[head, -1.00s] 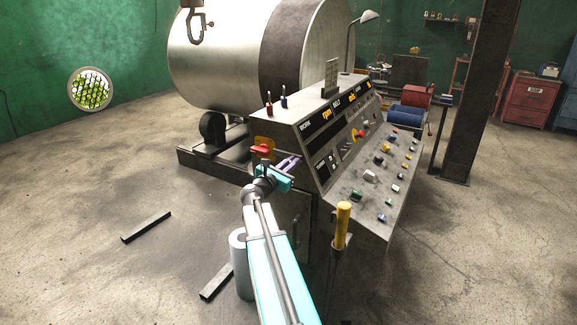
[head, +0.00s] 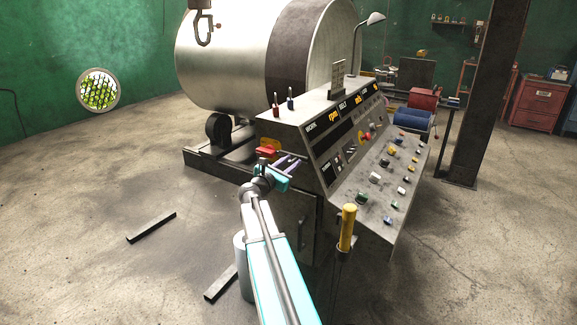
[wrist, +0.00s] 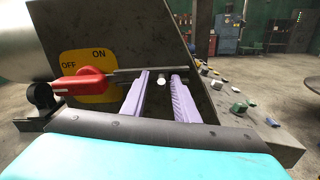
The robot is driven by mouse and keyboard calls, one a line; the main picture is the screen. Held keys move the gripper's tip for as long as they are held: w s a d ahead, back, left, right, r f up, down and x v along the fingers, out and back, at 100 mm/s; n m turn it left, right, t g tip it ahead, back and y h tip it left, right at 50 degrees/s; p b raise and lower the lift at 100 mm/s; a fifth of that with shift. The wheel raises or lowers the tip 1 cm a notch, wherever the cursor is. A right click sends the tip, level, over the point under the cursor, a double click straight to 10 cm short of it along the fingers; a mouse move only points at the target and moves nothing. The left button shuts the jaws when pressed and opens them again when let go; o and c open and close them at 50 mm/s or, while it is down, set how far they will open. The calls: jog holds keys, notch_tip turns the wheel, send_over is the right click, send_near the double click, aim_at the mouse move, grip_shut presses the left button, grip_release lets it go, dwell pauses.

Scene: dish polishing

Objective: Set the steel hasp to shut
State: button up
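My gripper (wrist: 160,80) is open in the wrist view, its two purple fingers apart, with a small pale round-ended piece (wrist: 162,78) showing between them. In the head view my gripper (head: 290,165) is at the near left side of the grey control console (head: 290,205). I cannot clearly make out the steel hasp. A thin grey bar (wrist: 130,73) runs level behind the fingers, but I cannot tell if it is part of the hasp. A dark upright handle (head: 303,232) is on the console's lower side.
A red switch handle (wrist: 80,82) on a yellow ON/OFF plate (wrist: 75,57) is close left of the fingers. A yellow-gripped lever (head: 347,228) stands right of my arm. A large steel drum (head: 225,60) is behind. Dark bars (head: 151,227) lie on the open floor at left.

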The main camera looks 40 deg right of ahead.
jog(key=shift+r, duration=0.1)
jog(key=shift+a, duration=0.1)
jog(key=shift+a, duration=0.5)
jog(key=b+v, duration=0.3)
jog(key=v, duration=0.9)
jog(key=shift+s+a, duration=0.25)
jog(key=shift+a, duration=0.1)
